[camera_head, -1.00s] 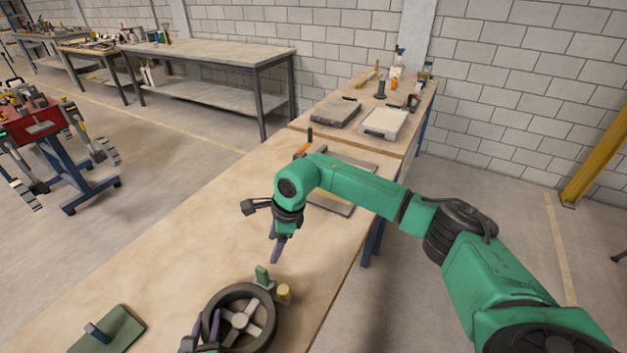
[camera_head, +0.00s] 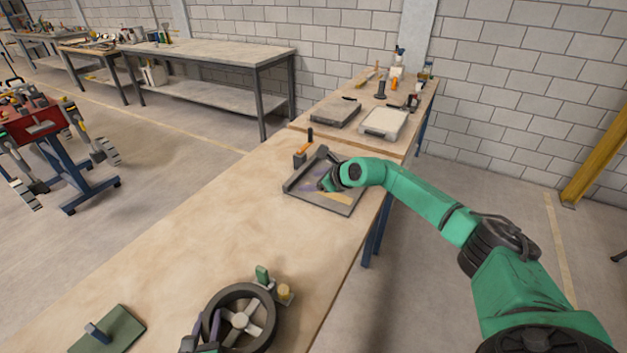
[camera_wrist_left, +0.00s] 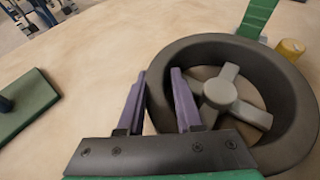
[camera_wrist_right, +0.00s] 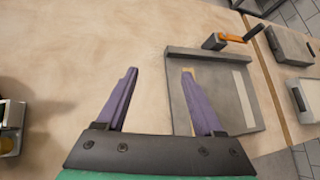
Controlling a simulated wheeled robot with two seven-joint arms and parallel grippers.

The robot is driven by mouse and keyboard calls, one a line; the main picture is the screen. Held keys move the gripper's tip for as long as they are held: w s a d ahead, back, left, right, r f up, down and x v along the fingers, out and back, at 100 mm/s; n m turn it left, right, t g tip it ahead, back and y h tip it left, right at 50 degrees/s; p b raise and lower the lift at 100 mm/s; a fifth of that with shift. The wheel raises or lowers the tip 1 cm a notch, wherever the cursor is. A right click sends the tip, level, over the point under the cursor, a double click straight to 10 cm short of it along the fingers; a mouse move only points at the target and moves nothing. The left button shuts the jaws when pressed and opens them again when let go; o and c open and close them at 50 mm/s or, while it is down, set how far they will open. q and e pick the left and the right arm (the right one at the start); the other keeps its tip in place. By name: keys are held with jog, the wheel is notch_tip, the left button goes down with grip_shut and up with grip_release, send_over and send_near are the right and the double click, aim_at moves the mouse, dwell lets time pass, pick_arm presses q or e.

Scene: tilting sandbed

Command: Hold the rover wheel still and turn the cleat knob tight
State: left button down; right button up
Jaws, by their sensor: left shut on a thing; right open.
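The rover wheel (camera_head: 212,301), a dark ring with pale spokes, lies flat on the near bench; it also shows in the left wrist view (camera_wrist_left: 200,48). My left gripper (camera_head: 207,330) is shut on its left rim, one purple finger outside and one inside (camera_wrist_left: 160,85). A round yellow knob (camera_head: 284,291), seemingly the cleat knob, stands beside the wheel at its far right (camera_wrist_left: 291,48).
The grey tray (camera_head: 294,186) holds a pale strip (camera_wrist_right: 243,95). A green plate with a dark peg (camera_head: 122,323) lies left of the wheel. Bare bench top (camera_head: 190,240) lies between wheel and tray.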

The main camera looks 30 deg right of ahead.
jog(key=shift+d, duration=0.1)
dwell(0.3)
jog(key=n+g+y, duration=0.1)
jog(key=n+g, duration=0.5)
jog(key=g, duration=0.2)
send_near(283, 289)
jog(key=x, duration=0.8)
jog(key=shift+f, duration=0.35)
grip_shut()
